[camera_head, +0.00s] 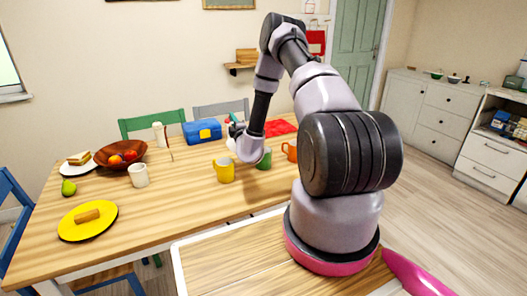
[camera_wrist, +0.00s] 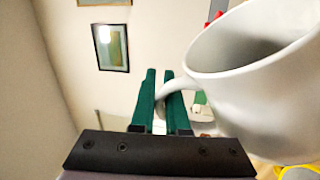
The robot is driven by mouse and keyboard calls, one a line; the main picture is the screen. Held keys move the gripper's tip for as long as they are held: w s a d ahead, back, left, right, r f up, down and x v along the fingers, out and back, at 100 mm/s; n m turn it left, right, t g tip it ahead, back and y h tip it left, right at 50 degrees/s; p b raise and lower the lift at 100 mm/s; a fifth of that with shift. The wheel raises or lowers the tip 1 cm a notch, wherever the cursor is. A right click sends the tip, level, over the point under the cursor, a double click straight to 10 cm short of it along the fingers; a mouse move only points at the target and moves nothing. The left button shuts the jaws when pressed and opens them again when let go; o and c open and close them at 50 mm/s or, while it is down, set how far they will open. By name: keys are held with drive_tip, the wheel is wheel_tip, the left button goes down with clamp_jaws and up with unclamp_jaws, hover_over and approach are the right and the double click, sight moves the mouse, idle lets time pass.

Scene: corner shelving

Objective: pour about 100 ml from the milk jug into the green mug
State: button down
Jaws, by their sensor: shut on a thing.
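In the wrist view a white jug (camera_wrist: 255,100) fills the right side, its open rim showing. My gripper (camera_wrist: 160,88) has its two green fingers shut on the jug's handle. The jug looks tilted in this view; its contents cannot be seen. In the head view my wrist comes down over the table, next to the green mug (camera_head: 264,161), and mostly hides the jug and fingers. The green mug stands upright on the table, partly hidden by my wrist, between a yellow mug and an orange mug. I cannot tell whether anything is in it.
The yellow mug (camera_head: 224,170) and orange mug (camera_head: 290,150) stand close to the green mug. A blue box (camera_head: 202,131), a white mug (camera_head: 138,175), a fruit bowl (camera_head: 104,156), a yellow plate (camera_head: 74,235) and a red cloth (camera_head: 280,127) are on the wooden table. The front middle is clear.

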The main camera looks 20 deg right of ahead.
drive_tip(key=shift+w+a+n, duration=0.2)
drive_tip(key=shift+a+n, duration=0.5)
drive_tip(key=shift+n, duration=0.4)
drive_tip(key=shift+a, duration=0.1)
idle(0.8)
